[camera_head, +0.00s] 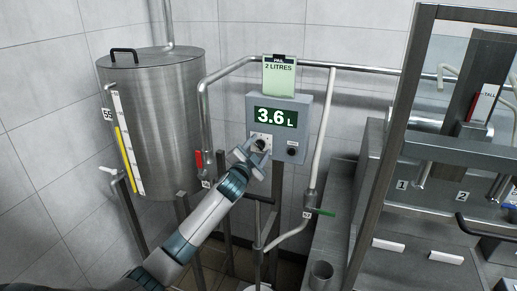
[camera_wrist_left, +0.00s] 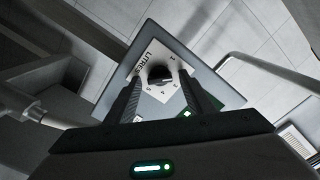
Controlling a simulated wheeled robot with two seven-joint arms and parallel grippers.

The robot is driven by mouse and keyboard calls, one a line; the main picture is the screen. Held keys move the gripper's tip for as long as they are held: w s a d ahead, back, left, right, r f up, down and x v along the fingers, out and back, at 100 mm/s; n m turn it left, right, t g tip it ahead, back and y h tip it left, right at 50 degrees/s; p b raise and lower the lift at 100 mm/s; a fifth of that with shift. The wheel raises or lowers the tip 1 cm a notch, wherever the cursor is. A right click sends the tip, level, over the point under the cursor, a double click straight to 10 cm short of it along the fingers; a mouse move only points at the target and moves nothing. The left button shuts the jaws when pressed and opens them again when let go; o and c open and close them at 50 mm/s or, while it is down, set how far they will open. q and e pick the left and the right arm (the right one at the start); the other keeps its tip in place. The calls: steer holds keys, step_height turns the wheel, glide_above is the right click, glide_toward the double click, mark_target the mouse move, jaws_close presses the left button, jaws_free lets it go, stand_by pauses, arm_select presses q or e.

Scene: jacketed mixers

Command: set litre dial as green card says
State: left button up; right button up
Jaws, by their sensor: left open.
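The green card (camera_head: 279,77) is clipped above the grey control box and reads "PAIL 2 LITRES". The box's display (camera_head: 275,117) shows 3.6 L. Below the display is the litre dial (camera_head: 260,141), partly hidden by my gripper. In the left wrist view, the dial's dark knob (camera_wrist_left: 159,73) sits on a white plate marked LITRES with numbers around it. My left gripper (camera_head: 254,152) is open in front of the dial. In the wrist view, its fingers (camera_wrist_left: 160,84) lie on either side of the knob; I cannot tell whether they touch it. My right gripper is not in view.
A black button (camera_head: 292,149) is on the box, right of the dial. A steel tank (camera_head: 160,120) with a yellow level gauge stands left. Pipes (camera_head: 319,140) run around the box, one with a green-handled valve (camera_head: 322,211). A metal frame (camera_head: 385,150) stands right.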

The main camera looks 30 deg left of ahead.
arm_select(q)
steer(key=shift+s, duration=0.1)
steer(key=shift+b+v, duration=0.3)
steer(key=shift+v, duration=0.5)
steer(key=b+v, duration=0.4)
steer(key=v, duration=1.1)
steer(key=shift+s, duration=0.35)
steer(key=shift+f, duration=0.15)
